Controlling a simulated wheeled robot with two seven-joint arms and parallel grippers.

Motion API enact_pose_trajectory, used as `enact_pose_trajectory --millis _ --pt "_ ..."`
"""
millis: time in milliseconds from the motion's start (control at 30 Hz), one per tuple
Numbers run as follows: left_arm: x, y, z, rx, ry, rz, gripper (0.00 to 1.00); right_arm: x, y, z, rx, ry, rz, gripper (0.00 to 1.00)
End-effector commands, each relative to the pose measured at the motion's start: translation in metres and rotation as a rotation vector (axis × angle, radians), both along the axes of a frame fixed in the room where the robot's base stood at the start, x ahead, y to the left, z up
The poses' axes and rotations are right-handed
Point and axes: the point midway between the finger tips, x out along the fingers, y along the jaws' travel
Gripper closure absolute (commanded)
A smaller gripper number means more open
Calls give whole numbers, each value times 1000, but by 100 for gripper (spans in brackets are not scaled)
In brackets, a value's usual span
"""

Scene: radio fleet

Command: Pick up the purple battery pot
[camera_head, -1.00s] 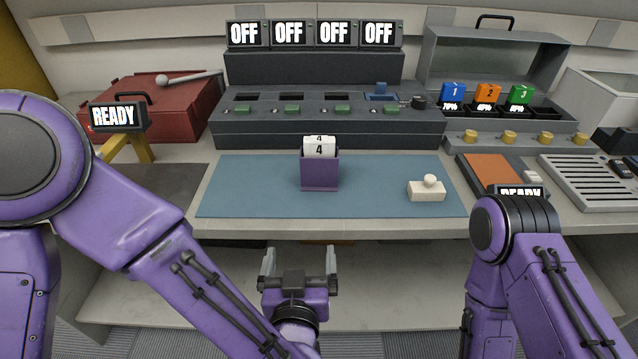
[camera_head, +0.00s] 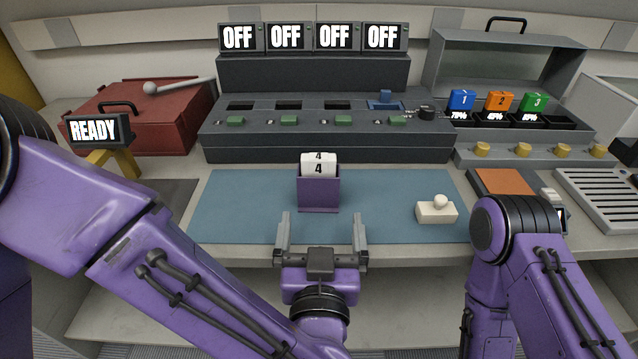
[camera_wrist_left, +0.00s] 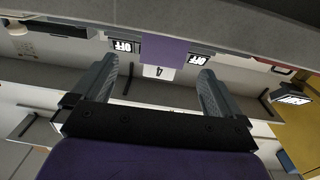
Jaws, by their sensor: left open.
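The purple battery pot (camera_head: 319,195) stands upright on the blue mat (camera_head: 245,205), with a white top marked 4 sticking up out of it. My left gripper (camera_head: 321,232) is open and empty at the mat's front edge, just in front of the pot and pointing at it, apart from it. In the left wrist view the pot (camera_wrist_left: 165,48) shows upside down between and beyond the open fingers (camera_wrist_left: 158,88). In the head view my right arm (camera_head: 520,245) comes in at the lower right; its gripper does not show.
A small white block with a knob (camera_head: 436,213) sits on the mat right of the pot. Behind the mat is a grey console (camera_head: 330,150) with several OFF screens. A red toolbox (camera_head: 150,115) stands at the left, an orange pad (camera_head: 505,182) at the right.

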Motion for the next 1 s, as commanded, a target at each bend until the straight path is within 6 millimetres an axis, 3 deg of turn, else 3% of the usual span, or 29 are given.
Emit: enact_pose_trajectory --millis 500,733,767,900,933,1000 --pt "79 5 -3 -2 2 1 0 0 0 -2 1 1 0 57" --pt "82 4 -2 1 0 -1 0 0 0 -2 1 1 0 57" --pt "82 4 -2 1 0 -1 3 0 0 -2 1 1 0 57" --pt "82 4 -2 1 0 -1 49 0 0 -2 1 1 0 57" --pt "82 4 -2 1 0 -1 54 0 0 -2 1 1 0 57" --pt "82 4 -2 0 -1 -1 54 0 0 -2 1 1 0 57"
